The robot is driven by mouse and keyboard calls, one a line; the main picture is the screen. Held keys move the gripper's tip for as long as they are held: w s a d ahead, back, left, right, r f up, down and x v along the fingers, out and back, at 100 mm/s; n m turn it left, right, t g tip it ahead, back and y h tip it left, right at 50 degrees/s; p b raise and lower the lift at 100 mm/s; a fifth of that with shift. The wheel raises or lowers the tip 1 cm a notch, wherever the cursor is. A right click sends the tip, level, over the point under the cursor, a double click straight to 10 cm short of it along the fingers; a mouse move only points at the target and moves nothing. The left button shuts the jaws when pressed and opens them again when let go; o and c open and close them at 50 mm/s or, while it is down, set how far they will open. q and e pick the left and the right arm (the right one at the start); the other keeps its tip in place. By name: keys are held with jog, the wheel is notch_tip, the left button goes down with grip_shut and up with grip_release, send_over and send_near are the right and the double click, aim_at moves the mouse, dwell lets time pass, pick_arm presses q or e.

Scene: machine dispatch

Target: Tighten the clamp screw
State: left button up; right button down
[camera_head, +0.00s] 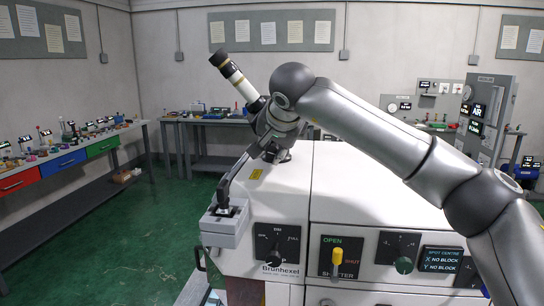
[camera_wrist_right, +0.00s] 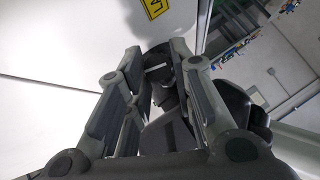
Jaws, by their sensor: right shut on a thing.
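My right arm reaches in from the right over the white machine (camera_head: 350,185). My right gripper (camera_head: 271,150) points down at the machine's top, near its back left corner. In the right wrist view its two fingers stand on either side of a dark knob-like part (camera_wrist_right: 158,74), apparently the clamp screw, and are shut on it. In the head view the gripper and wrist hide this part almost wholly. A dark curved arm (camera_head: 236,174) runs from near the gripper down to a grey block at the front left corner. My left gripper is not in view.
A black and white eyepiece tube (camera_head: 232,74) slants up close by my right wrist. The machine front carries a black dial (camera_head: 276,253), a yellow shutter lever (camera_head: 337,260) and a small display (camera_head: 441,259). Benches stand at left and back; green floor is open at left.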

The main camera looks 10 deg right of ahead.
dwell(0.5)
jog(key=c, duration=1.2)
grip_release()
jog(key=shift+s, duration=0.1)
jog(key=shift+c, duration=0.2)
jog(key=shift+r, duration=0.1)
